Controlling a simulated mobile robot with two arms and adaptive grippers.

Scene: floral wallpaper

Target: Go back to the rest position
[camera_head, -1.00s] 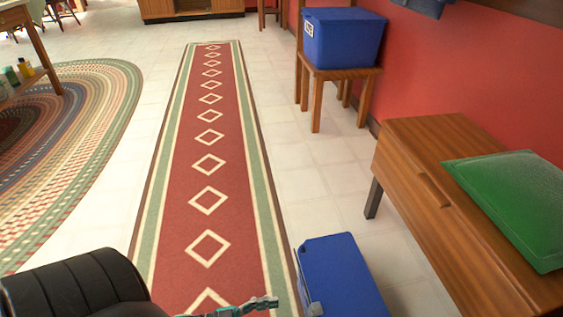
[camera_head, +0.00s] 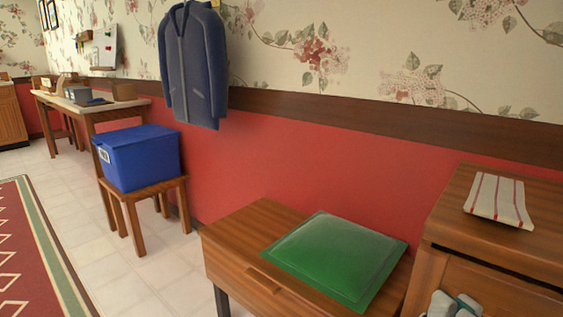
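A wooden bench (camera_head: 240,250) with a green cushion (camera_head: 335,256) on top stands against the red lower wall in front of me. A blue bin (camera_head: 140,160) sits on a small wooden stool (camera_head: 150,193) to the left of the bench.
A wooden cabinet (camera_head: 440,235) with a striped cloth (camera_head: 499,200) stands at the right. A dark coat (camera_head: 193,65) hangs on the wall. A desk (camera_head: 130,104) stands at the back left. The red runner (camera_head: 25,250) and pale floor tiles at left are clear.

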